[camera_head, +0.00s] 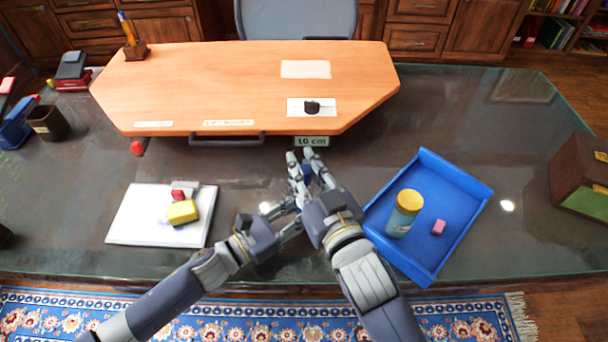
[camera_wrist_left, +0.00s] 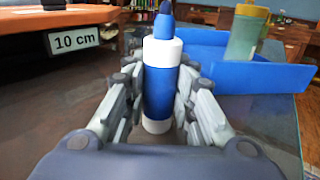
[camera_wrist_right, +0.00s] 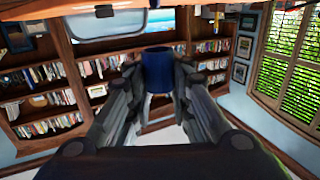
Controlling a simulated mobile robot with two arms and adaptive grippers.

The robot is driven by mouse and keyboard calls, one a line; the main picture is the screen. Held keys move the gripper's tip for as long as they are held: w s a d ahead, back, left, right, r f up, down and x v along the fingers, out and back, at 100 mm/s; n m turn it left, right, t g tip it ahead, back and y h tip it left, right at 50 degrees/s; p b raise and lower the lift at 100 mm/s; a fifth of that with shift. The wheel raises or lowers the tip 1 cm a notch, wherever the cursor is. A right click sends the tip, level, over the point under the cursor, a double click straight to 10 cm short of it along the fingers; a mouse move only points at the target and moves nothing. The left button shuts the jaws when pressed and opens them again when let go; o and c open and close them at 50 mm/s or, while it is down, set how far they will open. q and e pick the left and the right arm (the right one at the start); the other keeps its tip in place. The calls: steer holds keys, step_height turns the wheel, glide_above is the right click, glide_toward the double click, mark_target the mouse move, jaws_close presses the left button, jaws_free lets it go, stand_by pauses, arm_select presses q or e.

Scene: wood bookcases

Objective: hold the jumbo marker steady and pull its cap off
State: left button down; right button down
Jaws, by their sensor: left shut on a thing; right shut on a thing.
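The jumbo marker (camera_wrist_left: 159,88) shows in the left wrist view, upright, with a blue body, white ends and a narrower blue tip bare on top. My left gripper (camera_wrist_left: 158,105) is shut around its body; in the head view it is near the desk's middle (camera_head: 288,212). My right gripper (camera_wrist_right: 158,90) is shut on a blue cap (camera_wrist_right: 158,70), which shows apart from the marker in the right wrist view. In the head view the right gripper (camera_head: 306,170) largely hides the marker. Whether the marker's base touches the desk is unclear.
A blue tray (camera_head: 455,185) at right holds a yellow-lidded bottle (camera_head: 404,215) and a pink block (camera_head: 438,227). A raised wooden board (camera_head: 220,85) with a "10 cm" label (camera_head: 312,141) stands behind my grippers.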

arm_select(q)
steer(key=c, duration=1.2)
jaws_free()
steer(key=shift+c, duration=0.2)
steer(key=shift+a, duration=0.1)
steer(key=v, duration=1)
steer(key=shift+s+a, duration=0.1)
steer(key=shift+s, duration=0.1)
steer(key=shift+s+a, duration=0.45)
steer(key=shift+a, duration=0.15)
steer(key=shift+r, duration=0.1)
